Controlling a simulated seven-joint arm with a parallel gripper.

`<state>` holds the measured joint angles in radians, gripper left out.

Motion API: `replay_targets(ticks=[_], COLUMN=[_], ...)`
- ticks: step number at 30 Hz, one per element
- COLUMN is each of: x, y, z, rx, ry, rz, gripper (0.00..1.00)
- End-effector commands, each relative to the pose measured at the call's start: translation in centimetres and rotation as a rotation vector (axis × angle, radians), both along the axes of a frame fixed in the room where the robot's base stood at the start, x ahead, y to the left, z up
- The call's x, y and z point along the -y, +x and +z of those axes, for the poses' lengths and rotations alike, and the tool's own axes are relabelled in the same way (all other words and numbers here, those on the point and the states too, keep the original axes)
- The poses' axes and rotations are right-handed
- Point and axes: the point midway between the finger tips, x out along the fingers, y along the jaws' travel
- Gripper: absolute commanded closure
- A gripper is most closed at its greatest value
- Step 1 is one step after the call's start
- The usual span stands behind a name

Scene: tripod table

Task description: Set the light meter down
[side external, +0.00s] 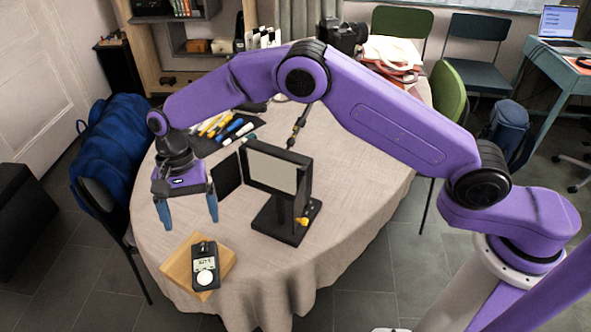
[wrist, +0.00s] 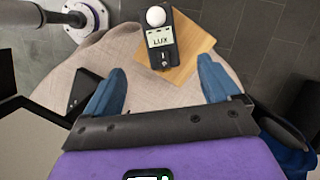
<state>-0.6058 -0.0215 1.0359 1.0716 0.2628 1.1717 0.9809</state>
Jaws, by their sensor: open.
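The light meter (side external: 205,266) is a small black device with a white dome and a pale display. It lies on a square wooden block (side external: 176,268) near the front edge of the round table. The wrist view shows the meter (wrist: 161,38) and the block (wrist: 203,45) beyond my fingertips, with the display reading LUX. My gripper (side external: 189,222) has blue fingers spread apart, with nothing between them. It is above and behind the meter, apart from it. In the wrist view my gripper (wrist: 160,88) is also open and empty.
A black framed panel on a stand (side external: 272,180) stands right of my gripper, with a yellow knob. Pens and tools (side external: 228,128) lie on a dark mat behind. The table edge (side external: 165,275) is close to the block. A blue bag (side external: 115,150) sits on a chair at left.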

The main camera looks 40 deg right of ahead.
Motion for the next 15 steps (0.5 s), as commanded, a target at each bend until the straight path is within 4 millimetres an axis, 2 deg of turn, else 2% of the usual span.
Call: replay_targets(ticks=[5,8,15], x=[0.2,0.6,3.4], y=[-0.1,-0.5,-3.2], z=[0.3,1.3,5.5], rx=[0.004,0.016,0.072], ry=[0.002,0.005,0.022], rz=[0.013,0.053,0.267], gripper=[0.11,0.11,0.11])
